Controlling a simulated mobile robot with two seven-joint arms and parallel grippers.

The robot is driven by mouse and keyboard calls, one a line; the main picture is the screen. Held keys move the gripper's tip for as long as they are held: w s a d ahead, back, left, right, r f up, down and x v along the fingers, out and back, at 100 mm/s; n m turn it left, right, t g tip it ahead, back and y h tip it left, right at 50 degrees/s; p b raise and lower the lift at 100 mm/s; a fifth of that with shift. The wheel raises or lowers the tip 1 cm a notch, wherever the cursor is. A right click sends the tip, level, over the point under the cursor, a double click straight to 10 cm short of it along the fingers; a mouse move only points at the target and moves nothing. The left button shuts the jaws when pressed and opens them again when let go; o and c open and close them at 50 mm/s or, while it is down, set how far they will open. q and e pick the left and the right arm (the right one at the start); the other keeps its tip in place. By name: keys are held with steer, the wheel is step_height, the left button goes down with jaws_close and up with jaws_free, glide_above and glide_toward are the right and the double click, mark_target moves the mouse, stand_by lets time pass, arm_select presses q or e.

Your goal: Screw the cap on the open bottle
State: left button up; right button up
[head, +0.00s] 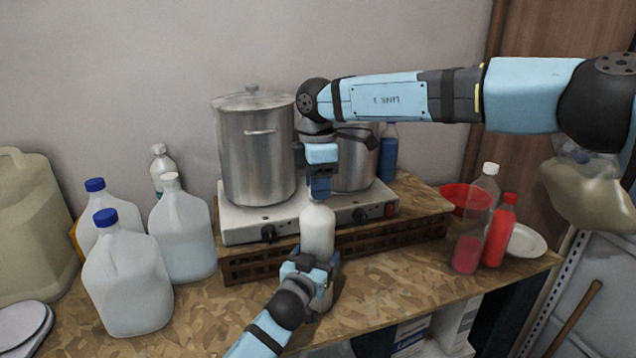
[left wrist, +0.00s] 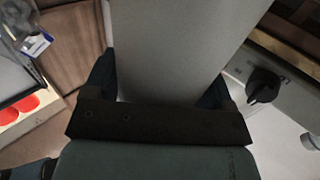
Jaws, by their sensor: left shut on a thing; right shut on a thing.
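A white bottle (head: 318,229) stands upright at the front of the wooden bench, before the hot plate. My left gripper (head: 316,264) is shut on the lower part of the bottle from the front. In the left wrist view the bottle (left wrist: 180,45) is a pale grey surface between the two fingers (left wrist: 163,90). My right gripper (head: 319,190) points down directly above the bottle top, shut on the cap. The fingers hide the cap and the bottle's mouth, so I cannot tell whether cap and neck touch.
Behind stand a large steel pot (head: 256,165) and a second pot on a white hot plate (head: 250,228), raised on a wooden rack (head: 250,266). Several white jugs (head: 128,285) crowd the left. A red funnel (head: 466,197) and red bottle (head: 498,235) stand right.

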steer(key=m, duration=0.7)
steer(key=shift+s+a, duration=0.1)
steer(key=shift+s, duration=0.05)
steer(key=shift+m, duration=1.2)
steer(key=o, duration=0.9)
steer(key=shift+r, duration=2.25)
steer(key=shift+c, duration=0.3)
